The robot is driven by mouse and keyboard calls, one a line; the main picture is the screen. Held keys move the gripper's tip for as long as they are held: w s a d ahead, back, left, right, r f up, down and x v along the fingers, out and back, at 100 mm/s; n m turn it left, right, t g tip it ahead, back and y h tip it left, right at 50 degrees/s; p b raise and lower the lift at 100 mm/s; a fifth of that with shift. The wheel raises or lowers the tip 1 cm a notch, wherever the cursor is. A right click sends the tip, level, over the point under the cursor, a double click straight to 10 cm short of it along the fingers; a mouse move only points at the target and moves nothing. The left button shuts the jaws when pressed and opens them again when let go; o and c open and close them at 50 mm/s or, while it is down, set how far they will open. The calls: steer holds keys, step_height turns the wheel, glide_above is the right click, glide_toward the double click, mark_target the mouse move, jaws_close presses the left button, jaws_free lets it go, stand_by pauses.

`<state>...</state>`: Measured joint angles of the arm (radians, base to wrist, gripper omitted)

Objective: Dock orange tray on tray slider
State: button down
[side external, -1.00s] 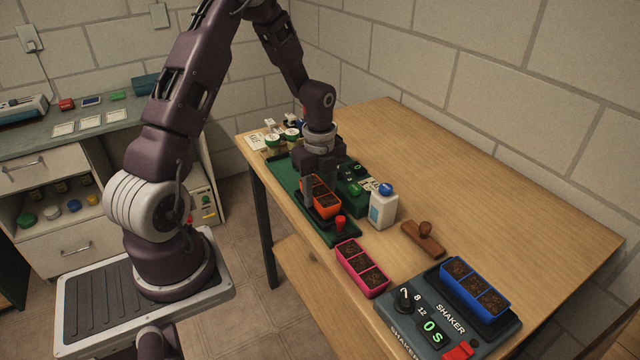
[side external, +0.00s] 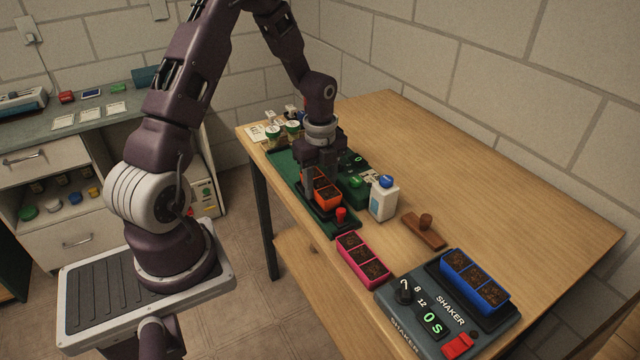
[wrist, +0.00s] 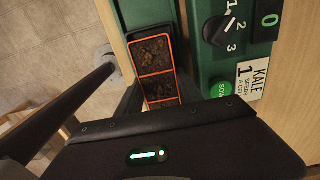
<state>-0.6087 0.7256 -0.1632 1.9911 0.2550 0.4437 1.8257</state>
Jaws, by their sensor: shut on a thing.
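The orange tray (side external: 327,196) holds dark soil in its cells and sits at the green tray slider (side external: 340,225), behind the red knob at the near end. In the wrist view the orange tray (wrist: 154,68) lies along a dark carriage on the green base (wrist: 141,12). My gripper (side external: 318,185) is shut on the orange tray from above. Its fingers hide part of the tray, and I cannot tell whether the tray is fully seated.
A white bottle with a blue cap (side external: 384,200) stands close to the right. A pink tray (side external: 364,262), a wooden stamp (side external: 424,233), and a shaker (side external: 412,322) with a blue tray (side external: 475,281) are nearer. The right side of the table is clear.

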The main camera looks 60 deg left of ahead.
steer(key=shift+f, duration=0.15)
stand_by(0.5)
steer(key=shift+r, duration=0.8)
steer(key=shift+f, duration=0.8)
stand_by(0.3)
steer(key=shift+r, duration=0.15)
steer(key=shift+r, duration=0.65)
steer(key=shift+f, duration=0.75)
stand_by(0.5)
